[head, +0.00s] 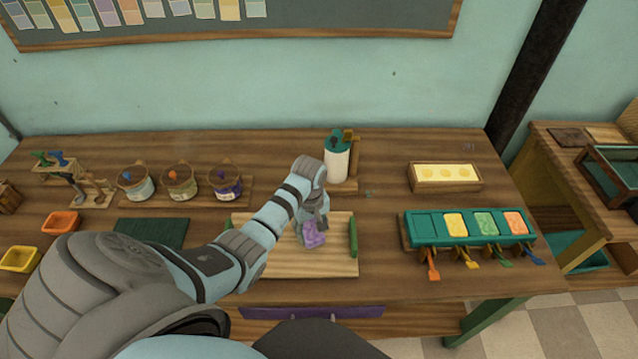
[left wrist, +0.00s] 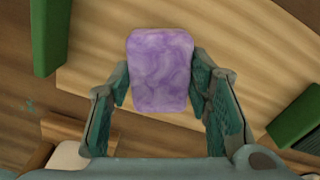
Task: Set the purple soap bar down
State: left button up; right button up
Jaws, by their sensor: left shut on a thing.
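The purple soap bar (head: 313,235) has a marbled surface and is held by my left gripper (head: 315,222). In the left wrist view the soap bar (left wrist: 160,72) sits between the two fingers of my left gripper (left wrist: 160,88), which is shut on it. The soap is over a light wooden board (head: 335,262) with green side rails (head: 353,238). I cannot tell whether it touches the board. My right gripper is not in view.
A white cylinder with a green top (head: 336,160) stands behind the board. Several pots (head: 180,181) stand at back left, beside a dark green mat (head: 152,233). A teal tray (head: 425,226) with coloured bars is at right, and a wooden mould (head: 445,177) behind it.

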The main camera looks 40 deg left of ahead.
aim_at(311, 230)
pick_arm(q)
notch_tip(311, 230, down, 4)
jog(key=b, duration=0.3)
jog(key=shift+r+b, duration=0.1)
jog(key=shift+b, duration=0.3)
jog(key=shift+r, duration=0.25)
jog(key=shift+c, duration=1.2)
jog(key=shift+f, duration=0.1)
jog(key=shift+f, duration=0.1)
jog(key=o, duration=1.4)
jog(key=shift+o, duration=0.2)
notch_tip(311, 230, up, 13)
jog(key=p, duration=0.3)
jog(key=shift+f, duration=0.2)
